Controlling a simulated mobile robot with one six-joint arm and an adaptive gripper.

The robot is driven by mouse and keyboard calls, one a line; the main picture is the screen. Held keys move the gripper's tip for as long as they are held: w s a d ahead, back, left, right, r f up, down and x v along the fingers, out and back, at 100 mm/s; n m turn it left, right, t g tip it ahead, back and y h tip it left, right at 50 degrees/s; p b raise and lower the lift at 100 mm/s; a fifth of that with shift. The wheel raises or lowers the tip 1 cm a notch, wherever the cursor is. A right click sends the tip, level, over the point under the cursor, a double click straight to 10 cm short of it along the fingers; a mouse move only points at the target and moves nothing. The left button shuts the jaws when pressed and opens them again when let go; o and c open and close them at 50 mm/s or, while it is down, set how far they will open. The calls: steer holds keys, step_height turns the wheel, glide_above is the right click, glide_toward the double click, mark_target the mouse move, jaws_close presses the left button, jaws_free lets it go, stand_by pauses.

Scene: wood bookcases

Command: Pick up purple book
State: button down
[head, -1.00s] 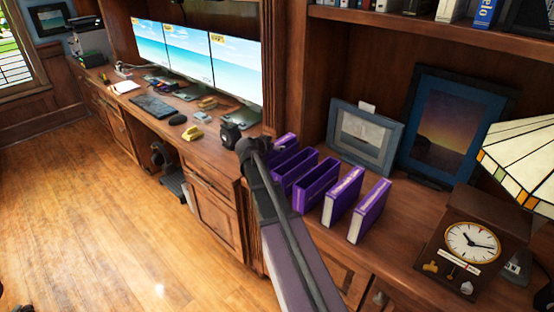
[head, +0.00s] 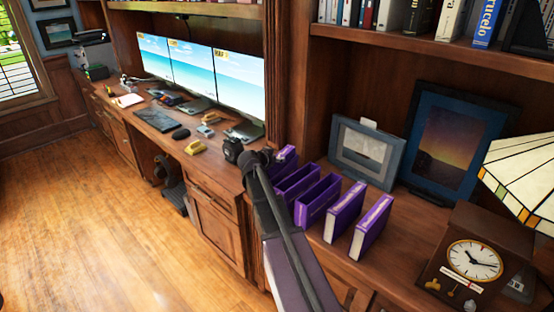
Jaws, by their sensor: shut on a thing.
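Several purple books stand in a row on the wooden counter. The leftmost purple book (head: 286,157) is partly hidden behind my gripper (head: 268,158) and arm. My gripper is shut on this book at its near left side; its fingertips are mostly hidden by the wrist. The other purple books, an open-topped looking one (head: 298,181), another like it (head: 318,202) and two with pale page edges (head: 346,212) (head: 371,228), stand apart to the right, upright or slightly tilted.
A black camera (head: 232,149) sits just left of my gripper. Two framed pictures (head: 364,150) (head: 446,140) lean behind the books. A wooden clock (head: 476,255) and a stained-glass lamp (head: 525,165) stand at the right. A book-filled shelf (head: 400,38) overhangs the counter.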

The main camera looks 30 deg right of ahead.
step_height(320, 180, up, 17)
steer(key=p, duration=1.6)
stand_by(0.5)
